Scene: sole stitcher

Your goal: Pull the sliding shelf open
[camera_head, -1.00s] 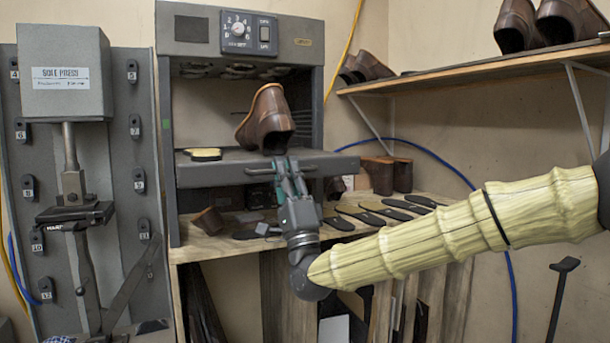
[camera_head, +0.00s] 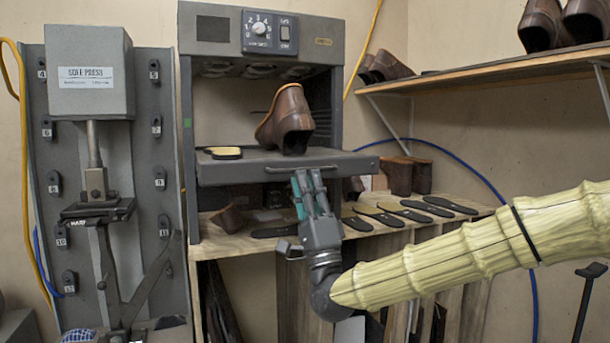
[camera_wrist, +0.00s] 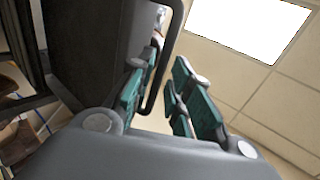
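The sliding shelf (camera_head: 225,174) is a grey tray at the mouth of the grey machine; its front sticks out past the frame. A dark bar handle (camera_head: 275,169) runs along its front. A brown shoe (camera_head: 287,120) and a yellow-topped sole (camera_head: 224,153) rest on it. My gripper (camera_head: 308,174) is just below and in front of the handle's middle, fingers pointing up. In the wrist view, my teal-padded fingers (camera_wrist: 160,95) stand apart, with the handle (camera_wrist: 169,50) seen between them. No firm contact shows.
A wooden bench (camera_head: 225,240) with several soles and brown shoes lies below the shelf. A sole press (camera_head: 90,85) stands at left. A wall shelf (camera_head: 480,80) with shoes is at upper right. A blue cable (camera_head: 465,170) curves along the wall.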

